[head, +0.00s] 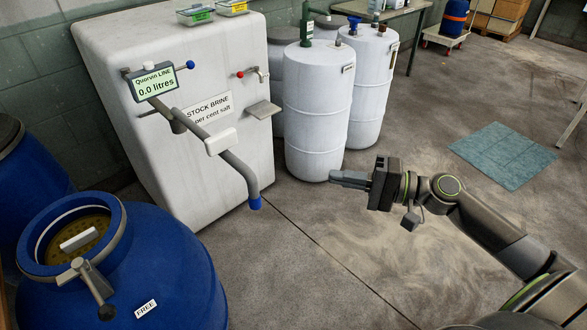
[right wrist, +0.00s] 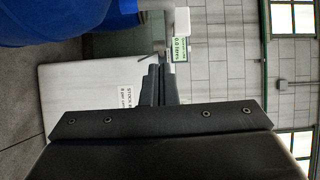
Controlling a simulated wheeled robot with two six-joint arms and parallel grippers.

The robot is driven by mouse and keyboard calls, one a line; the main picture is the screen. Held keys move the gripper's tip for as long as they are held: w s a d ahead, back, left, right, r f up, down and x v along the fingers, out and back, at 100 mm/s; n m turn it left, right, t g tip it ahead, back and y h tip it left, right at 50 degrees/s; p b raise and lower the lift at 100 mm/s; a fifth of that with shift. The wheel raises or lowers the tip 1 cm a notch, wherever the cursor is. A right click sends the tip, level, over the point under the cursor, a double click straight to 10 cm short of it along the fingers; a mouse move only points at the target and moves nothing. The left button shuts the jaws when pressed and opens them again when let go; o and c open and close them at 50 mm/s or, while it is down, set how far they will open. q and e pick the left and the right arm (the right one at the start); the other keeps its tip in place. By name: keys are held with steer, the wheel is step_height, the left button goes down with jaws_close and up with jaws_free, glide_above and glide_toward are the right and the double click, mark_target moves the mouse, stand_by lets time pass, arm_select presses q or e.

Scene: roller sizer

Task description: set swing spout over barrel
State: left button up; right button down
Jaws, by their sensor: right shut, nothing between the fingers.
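The swing spout (head: 237,166) is a bent grey pipe from the front of the white brine tank (head: 120,60). It has a white grip (head: 220,142) midway and a blue tip (head: 255,203). The tip hangs over bare floor, to the right of the blue barrel (head: 165,262) and apart from it. The barrel is open at the top, with a brass-coloured perforated disc and a pale bar inside. My right gripper (head: 334,178) is shut and empty, to the right of the spout and not touching it. Its closed fingers (right wrist: 158,86) show in the right wrist view. My left gripper is out of view.
A display (head: 155,82) on the tank reads 0.0 litres. A small tap (head: 255,74) and a shelf (head: 263,110) project from the tank front. White drums (head: 318,110) stand behind my right gripper. A clamp lever (head: 95,285) juts from the barrel rim. The floor between is clear.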

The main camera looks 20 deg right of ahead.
steer(key=shift+s+a+r+y, duration=0.25)
steer(key=shift+s+r+y, duration=0.05)
steer(key=shift+r, duration=0.3)
steer(key=shift+w+a, duration=0.1)
steer(key=shift+a, duration=0.05)
steer(key=s+a+p+x, duration=0.1)
steer(key=p+x, duration=0.5)
steer(key=x, duration=0.6)
steer(key=shift+s+a+f, duration=0.2)
steer(key=shift+s+a, duration=0.3)
steer(key=shift+a, duration=0.05)
